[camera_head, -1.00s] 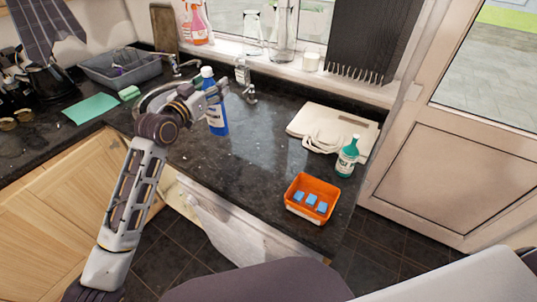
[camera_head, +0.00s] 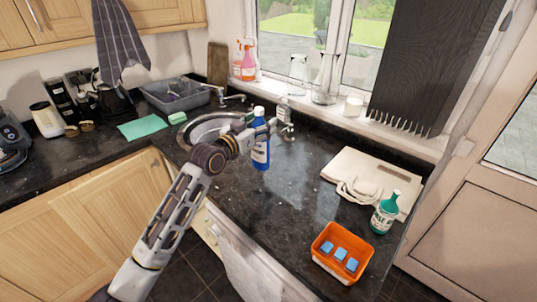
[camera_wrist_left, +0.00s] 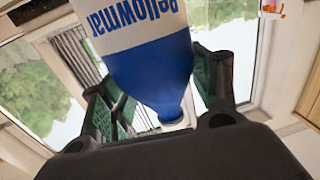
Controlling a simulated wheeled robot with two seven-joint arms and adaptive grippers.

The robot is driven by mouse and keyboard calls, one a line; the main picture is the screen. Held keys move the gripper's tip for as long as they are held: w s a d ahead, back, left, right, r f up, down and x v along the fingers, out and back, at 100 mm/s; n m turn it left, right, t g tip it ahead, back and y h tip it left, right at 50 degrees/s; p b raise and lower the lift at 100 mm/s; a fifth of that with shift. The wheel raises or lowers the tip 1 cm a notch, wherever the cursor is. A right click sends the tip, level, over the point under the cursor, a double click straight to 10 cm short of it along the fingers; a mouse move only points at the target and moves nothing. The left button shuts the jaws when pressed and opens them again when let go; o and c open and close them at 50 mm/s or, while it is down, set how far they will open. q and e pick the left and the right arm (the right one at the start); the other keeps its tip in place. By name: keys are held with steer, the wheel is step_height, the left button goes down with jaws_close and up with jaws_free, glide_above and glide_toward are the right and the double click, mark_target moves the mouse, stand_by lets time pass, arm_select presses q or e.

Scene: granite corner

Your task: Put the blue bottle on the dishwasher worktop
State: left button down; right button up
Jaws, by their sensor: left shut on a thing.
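The blue bottle (camera_head: 261,152) has a white cap and a white label and stands upright near the sink in the head view. My left gripper (camera_head: 252,128) reaches it from the left and is shut on its upper part. In the left wrist view the blue bottle (camera_wrist_left: 155,65) shows upside down between the green-padded fingers of my left gripper (camera_wrist_left: 160,100). I cannot tell whether its base touches the surface. The dark granite dishwasher worktop (camera_head: 285,205) lies in front and to the right, above a white dishwasher front (camera_head: 245,265). My right gripper is not in view.
An orange tub (camera_head: 325,262) with blue blocks and a green bottle (camera_head: 386,212) stand near the worktop's right end. A pale board and bag (camera_head: 365,182) lie behind them. The sink (camera_head: 205,125) and tap (camera_head: 287,130) are near the bottle. The worktop's middle is clear.

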mark_target(258, 145)
arm_select(q)
steer(key=shift+f, duration=1.2)
steer(key=shift+f, duration=2.4)
steer(key=shift+c, duration=1.7)
jaws_free()
steer(key=shift+f, duration=0.2)
steer(key=shift+r, duration=0.15)
steer(key=shift+v, duration=0.8)
steer(key=b+v, duration=0.1)
steer(key=v, duration=0.9)
steer(key=shift+s, duration=0.2)
